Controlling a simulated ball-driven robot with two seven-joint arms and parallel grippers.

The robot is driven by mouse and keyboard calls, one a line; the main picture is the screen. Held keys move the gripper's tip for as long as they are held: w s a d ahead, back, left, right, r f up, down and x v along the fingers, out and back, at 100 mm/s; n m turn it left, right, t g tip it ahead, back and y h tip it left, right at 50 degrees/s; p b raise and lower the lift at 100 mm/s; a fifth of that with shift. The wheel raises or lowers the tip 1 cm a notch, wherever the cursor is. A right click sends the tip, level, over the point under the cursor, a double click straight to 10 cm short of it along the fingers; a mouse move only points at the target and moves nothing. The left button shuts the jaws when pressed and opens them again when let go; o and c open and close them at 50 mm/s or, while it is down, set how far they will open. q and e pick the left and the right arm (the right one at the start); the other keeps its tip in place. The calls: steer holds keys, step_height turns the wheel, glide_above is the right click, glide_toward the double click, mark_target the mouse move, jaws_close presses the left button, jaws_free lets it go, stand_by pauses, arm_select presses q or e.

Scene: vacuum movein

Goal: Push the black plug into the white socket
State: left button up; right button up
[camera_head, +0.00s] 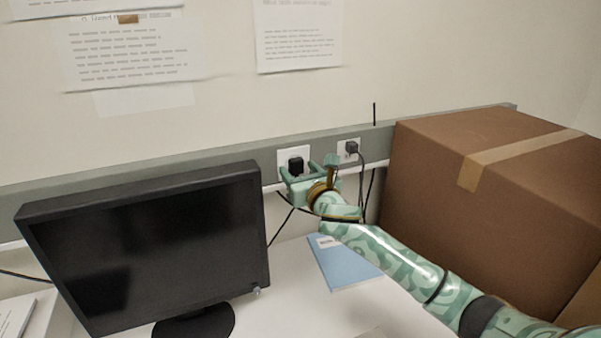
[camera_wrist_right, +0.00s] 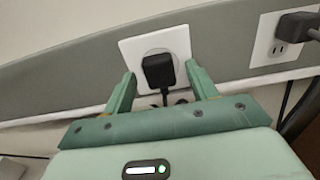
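The black plug (camera_head: 295,166) is at the white socket (camera_head: 284,156) on the grey wall rail. In the right wrist view the plug (camera_wrist_right: 159,71) sits in front of the white socket plate (camera_wrist_right: 177,39), its cable hanging down. I cannot tell how deep it is seated. My right gripper (camera_head: 309,171) is at the socket, fingers apart on either side of the plug. In the wrist view the open fingers (camera_wrist_right: 160,82) show gaps to the plug on both sides. My left gripper is not in view.
A second socket (camera_head: 346,147) with a dark plug (camera_head: 351,147) is to the right. A black monitor (camera_head: 150,250) stands left, a large brown box (camera_head: 440,180) right. A blue booklet (camera_head: 342,266) lies on the white desk (camera_head: 285,310) beneath my right arm.

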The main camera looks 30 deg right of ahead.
steer(key=s+p, duration=0.1)
steer(key=s, duration=1.5)
steer(key=shift+s+a, duration=0.15)
steer(key=shift+a, duration=0.3)
steer(key=shift+f, duration=0.15)
